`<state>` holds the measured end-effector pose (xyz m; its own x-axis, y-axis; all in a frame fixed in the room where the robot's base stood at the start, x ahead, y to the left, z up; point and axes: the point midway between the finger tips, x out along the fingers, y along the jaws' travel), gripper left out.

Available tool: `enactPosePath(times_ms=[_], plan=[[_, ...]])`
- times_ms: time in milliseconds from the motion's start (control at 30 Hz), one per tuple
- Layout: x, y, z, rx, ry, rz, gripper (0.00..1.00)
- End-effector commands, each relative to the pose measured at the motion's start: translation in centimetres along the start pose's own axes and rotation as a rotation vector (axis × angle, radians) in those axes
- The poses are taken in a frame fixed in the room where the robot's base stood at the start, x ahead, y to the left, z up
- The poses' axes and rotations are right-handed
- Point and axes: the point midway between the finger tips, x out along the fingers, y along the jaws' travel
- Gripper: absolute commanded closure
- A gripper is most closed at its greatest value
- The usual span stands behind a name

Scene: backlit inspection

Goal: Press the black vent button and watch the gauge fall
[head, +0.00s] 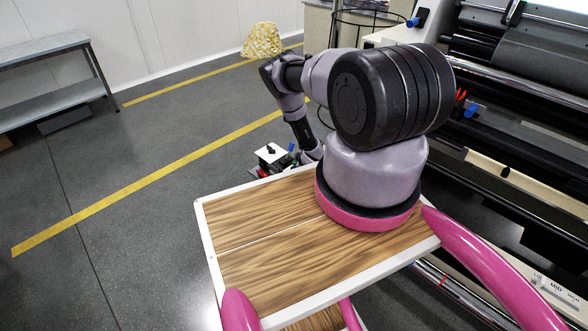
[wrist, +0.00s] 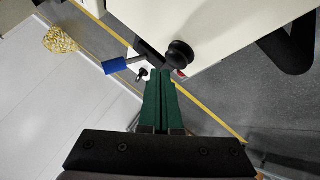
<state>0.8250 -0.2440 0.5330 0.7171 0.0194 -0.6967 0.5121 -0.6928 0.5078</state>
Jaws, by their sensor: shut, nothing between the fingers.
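My gripper (wrist: 167,76) is shut, its two green fingers together with nothing between them. A round black button or knob (wrist: 180,54) stands out from a white housing (wrist: 225,28) in the wrist view. The fingertips appear just below the round head in the picture; I cannot tell whether they touch it. A smaller black knob (wrist: 142,74) and a blue handle (wrist: 115,65) are left of the fingertips. I make out no gauge face in either view.
In the head view, a small white box with a black top part (head: 270,152) shows beyond the wood-topped cart (head: 260,215). A large dark machine (head: 520,110) fills the right. A grey bench (head: 50,75) stands at the left. The floor between is clear, with a yellow heap (head: 262,40) farther back.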

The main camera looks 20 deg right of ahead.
Motion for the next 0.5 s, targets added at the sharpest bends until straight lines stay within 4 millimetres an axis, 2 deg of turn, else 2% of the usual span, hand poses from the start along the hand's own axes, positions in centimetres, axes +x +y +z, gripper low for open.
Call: enactPosePath(times_ms=[267, 500], plan=[[-0.1, 0.1, -0.1, 0.001, 0.0, 0.0, 1.0], [-1.5, 1.1, -1.1, 0.003, -0.001, 0.001, 1.0]])
